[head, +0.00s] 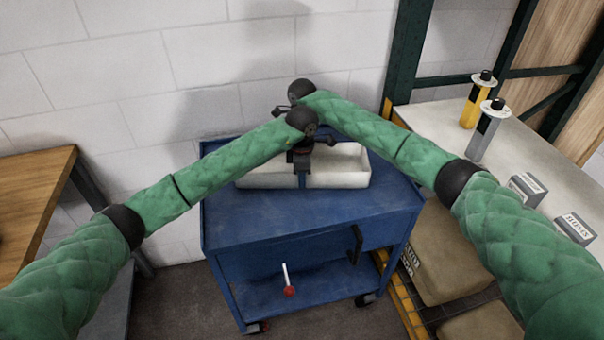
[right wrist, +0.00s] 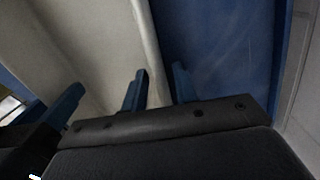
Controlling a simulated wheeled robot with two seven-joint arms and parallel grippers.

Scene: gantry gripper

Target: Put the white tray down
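The white tray (head: 345,178) is a shallow open box at the back of the blue cart's top (head: 260,212). I cannot tell whether its underside touches the top. My left gripper (head: 302,180) points down at the tray's near long wall, with a blue finger in front of that wall; its grip is unclear. My right gripper (right wrist: 159,85) is mostly hidden behind the arms in the head view. In the right wrist view its two blue fingers stand either side of the tray's wall (right wrist: 150,45), with a strip of blue showing between wall and right finger.
The front of the cart top is bare. A white bench (head: 430,123) at the right holds a yellow bottle (head: 469,108), a grey bottle (head: 484,136) and small boxes (head: 526,188). A wooden table (head: 30,195) stands at the left. A block wall is close behind the cart.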

